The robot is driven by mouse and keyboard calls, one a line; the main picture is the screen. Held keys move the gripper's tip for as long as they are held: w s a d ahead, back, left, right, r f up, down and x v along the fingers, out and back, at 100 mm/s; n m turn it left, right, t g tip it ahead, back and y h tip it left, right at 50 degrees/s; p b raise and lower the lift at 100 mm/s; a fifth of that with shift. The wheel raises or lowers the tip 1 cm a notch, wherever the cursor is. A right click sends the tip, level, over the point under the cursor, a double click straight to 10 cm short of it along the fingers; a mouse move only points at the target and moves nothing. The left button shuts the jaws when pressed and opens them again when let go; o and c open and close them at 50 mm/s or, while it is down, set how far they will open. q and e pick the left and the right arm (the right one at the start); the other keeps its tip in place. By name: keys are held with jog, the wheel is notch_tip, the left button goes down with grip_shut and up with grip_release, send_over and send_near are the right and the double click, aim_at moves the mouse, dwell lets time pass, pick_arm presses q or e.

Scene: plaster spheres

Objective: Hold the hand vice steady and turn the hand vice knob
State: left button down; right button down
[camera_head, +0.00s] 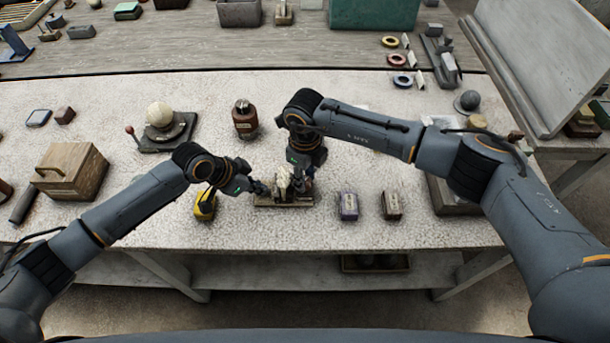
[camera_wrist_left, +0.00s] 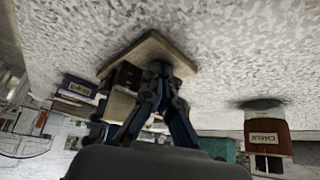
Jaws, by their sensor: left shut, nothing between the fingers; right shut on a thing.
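The hand vice (camera_head: 283,182) is a small pale and dark piece on a flat wooden base (camera_head: 270,203) near the table's front edge. My right gripper (camera_head: 300,180) reaches down over it from behind and is shut on it; its fingertips are partly hidden. My left gripper (camera_head: 262,188) is at its left side, shut and empty, close to it. In the left wrist view my left fingers (camera_wrist_left: 160,70) are together in front of the wooden base (camera_wrist_left: 165,45), beside a dark block. The vice knob cannot be made out in either view.
A yellow item (camera_head: 205,204) stands just left of the vice. The purple box (camera_head: 348,206) and brown box (camera_head: 392,205) stand to its right. A brown jar (camera_head: 244,118) is behind, a wooden box (camera_head: 72,170) far left. The front left of the table has free room.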

jog(key=c, duration=1)
grip_release()
notch_tip(320, 180, up, 12)
jog(key=shift+r, duration=0.1)
